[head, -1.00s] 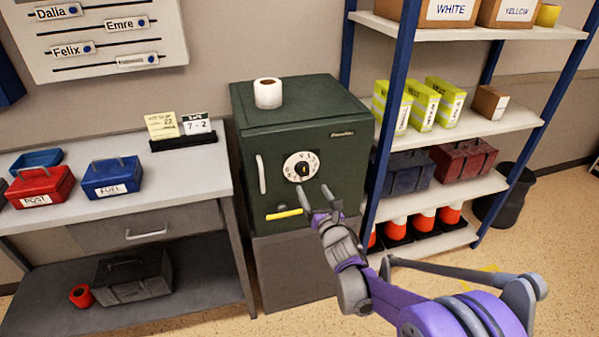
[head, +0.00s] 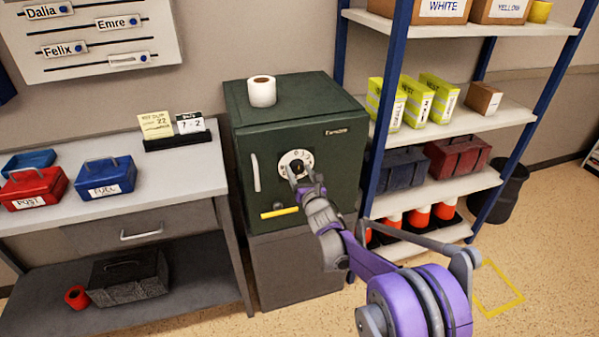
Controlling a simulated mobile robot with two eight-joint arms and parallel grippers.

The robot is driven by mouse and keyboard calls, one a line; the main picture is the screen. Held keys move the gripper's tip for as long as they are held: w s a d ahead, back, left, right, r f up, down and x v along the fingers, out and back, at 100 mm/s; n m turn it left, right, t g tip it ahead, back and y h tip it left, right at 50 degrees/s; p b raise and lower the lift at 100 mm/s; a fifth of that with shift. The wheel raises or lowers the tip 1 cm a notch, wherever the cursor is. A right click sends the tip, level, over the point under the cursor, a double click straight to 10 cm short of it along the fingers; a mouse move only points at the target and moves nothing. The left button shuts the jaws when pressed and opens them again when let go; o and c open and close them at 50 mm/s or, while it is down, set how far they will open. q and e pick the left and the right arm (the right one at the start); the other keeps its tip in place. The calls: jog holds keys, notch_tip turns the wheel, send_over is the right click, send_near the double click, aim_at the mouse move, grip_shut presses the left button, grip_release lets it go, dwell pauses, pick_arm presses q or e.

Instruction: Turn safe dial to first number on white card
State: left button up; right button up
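The dark green safe (head: 260,127) stands on a grey base, its front facing me. Its round white dial (head: 285,161) sits on the door and is partly covered by my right gripper (head: 301,180). The gripper's fingers are at the dial's lower right; whether they touch the knob I cannot tell. A white card with a dark top (head: 190,123) stands in a black holder on the desk and seems to read "7 - 2". A yellow card (head: 155,125) stands beside it and seems to show 22. My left gripper is not in view.
A white roll (head: 262,91) stands on the safe. The door has a pale vertical handle (head: 255,172) and a yellow lever (head: 279,212). The desk (head: 150,180) is left of the safe. A blue-posted shelf (head: 450,190) stands close on the right, beside my arm.

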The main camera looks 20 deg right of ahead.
grip_shut()
